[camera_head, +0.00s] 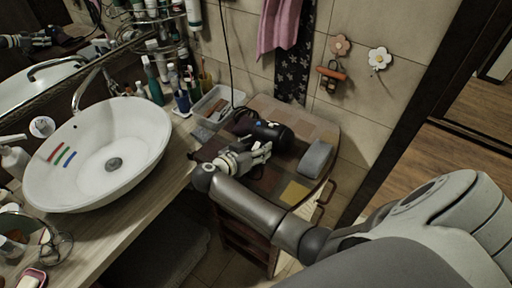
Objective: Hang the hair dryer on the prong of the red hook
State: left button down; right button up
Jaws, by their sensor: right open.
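The black hair dryer (270,134) lies on the patchwork-topped stand in the middle of the view, its dark cord running up the wall. My right gripper (262,152) is open at its near side, fingers pointing right. I cannot tell whether they touch it. On the tiled wall above, a reddish-orange flower-shaped hook (340,45) sits left of a white flower-shaped hook (379,58). An orange object (331,73) hangs just below the reddish one. The prong is too small to make out. My left gripper is not in view.
The stand's top (323,122) also bears a grey block-like object (316,158) to the right. A clear bin (211,104) is behind left. The white basin (100,153) and bottles fill the counter on the left. A pink towel (279,27) hangs left of the hooks.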

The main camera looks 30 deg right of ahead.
jog(key=shift+f+b, duration=0.2)
jog(key=shift+b, duration=0.45)
jog(key=b+v, duration=0.1)
jog(key=v, duration=0.2)
jog(key=b+v, duration=0.1)
jog(key=v, duration=0.5)
jog(key=shift+s+a+r+b, duration=0.1)
jog(key=shift+r+b, duration=0.3)
jog(key=shift+r, duration=0.1)
jog(key=shift+s+a+r, duration=0.2)
jog(key=shift+a+r, duration=0.15)
jog(key=shift+a, duration=0.15)
